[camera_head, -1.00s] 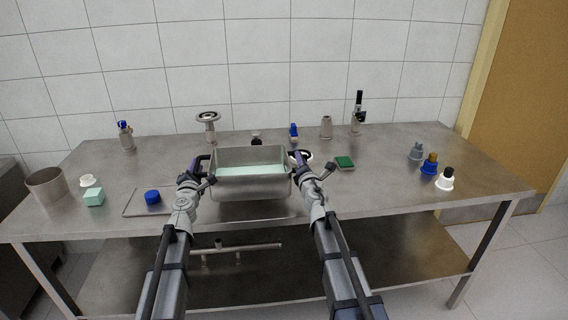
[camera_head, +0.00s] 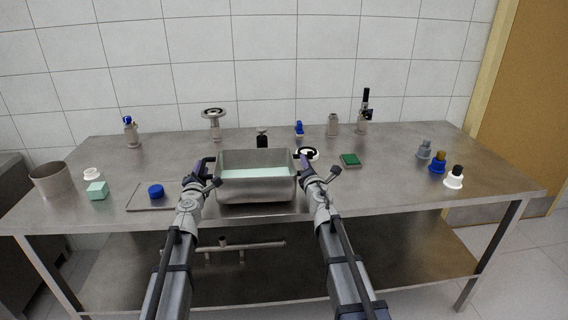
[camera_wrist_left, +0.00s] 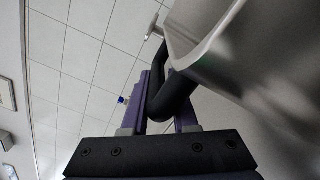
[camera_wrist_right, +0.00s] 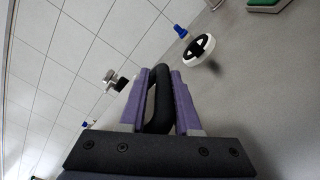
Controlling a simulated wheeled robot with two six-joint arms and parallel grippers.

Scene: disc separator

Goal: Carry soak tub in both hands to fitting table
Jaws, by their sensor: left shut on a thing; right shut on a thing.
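The soak tub (camera_head: 256,191) is a steel basin with pale green liquid in it, in the middle of the head view at the front of the steel fitting table (camera_head: 390,190). It looks level; I cannot tell whether its base touches the table top. My left gripper (camera_head: 205,168) is shut on the tub's black left handle, which shows between the purple fingers in the left wrist view (camera_wrist_left: 172,98). My right gripper (camera_head: 303,165) is shut on the black right handle, seen in the right wrist view (camera_wrist_right: 158,98).
A black-and-white wheel (camera_head: 308,153) and green pad (camera_head: 350,160) lie right of the tub. Several fittings (camera_head: 437,163) stand far right. Valve parts (camera_head: 214,122) line the back.

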